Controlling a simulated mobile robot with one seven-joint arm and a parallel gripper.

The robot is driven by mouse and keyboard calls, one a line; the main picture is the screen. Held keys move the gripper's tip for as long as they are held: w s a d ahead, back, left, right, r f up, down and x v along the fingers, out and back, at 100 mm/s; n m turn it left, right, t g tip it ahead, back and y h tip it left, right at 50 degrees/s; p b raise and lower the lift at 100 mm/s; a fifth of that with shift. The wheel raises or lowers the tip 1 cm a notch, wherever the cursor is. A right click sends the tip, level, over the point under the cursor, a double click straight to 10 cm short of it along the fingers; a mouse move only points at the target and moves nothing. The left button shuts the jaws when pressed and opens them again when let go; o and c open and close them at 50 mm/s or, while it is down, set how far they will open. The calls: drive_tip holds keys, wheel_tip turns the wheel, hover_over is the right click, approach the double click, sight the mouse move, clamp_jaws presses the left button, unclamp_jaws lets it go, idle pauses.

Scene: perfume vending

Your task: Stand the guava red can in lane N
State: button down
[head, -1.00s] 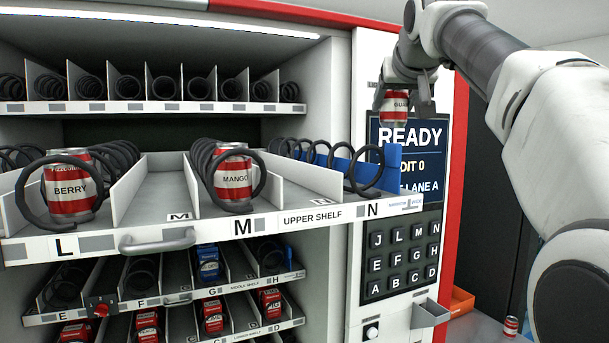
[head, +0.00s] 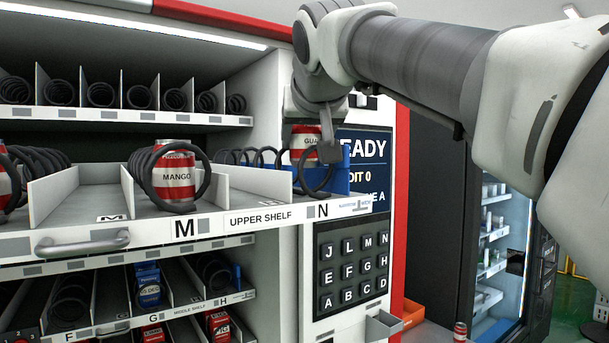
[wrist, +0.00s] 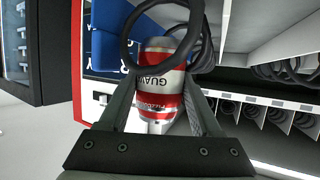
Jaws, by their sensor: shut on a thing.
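The guava can (head: 304,139), red and silver, is between the fingers of my gripper (head: 328,140) at lane N, the right-hand lane of the pulled-out upper shelf (head: 262,222). In the wrist view the guava can (wrist: 160,85) shows its label, with my gripper (wrist: 165,105) shut around its sides. The black coil of lane N (wrist: 130,40) passes close to the can's top end. In the head view the coil and a finger partly cover the can, and I cannot tell whether its base touches the lane floor.
A mango can (head: 174,178) stands in the coil of lane M. A blue divider (head: 362,182) borders lane N on the right. The keypad panel (head: 352,262) is below and right.

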sight(305, 160)
drive_tip(key=shift+s+a+f, duration=0.15)
drive_tip(key=shift+s+f, duration=0.15)
drive_tip(key=shift+f, duration=0.2)
drive_tip(key=shift+f+b, duration=0.4)
drive_tip(key=shift+f, duration=1.3)
drive_tip(key=shift+f, duration=0.15)
drive_tip(key=shift+c, duration=1.8)
unclamp_jaws()
drive_tip(key=b+v, duration=0.1)
drive_tip(key=v, duration=1.1)
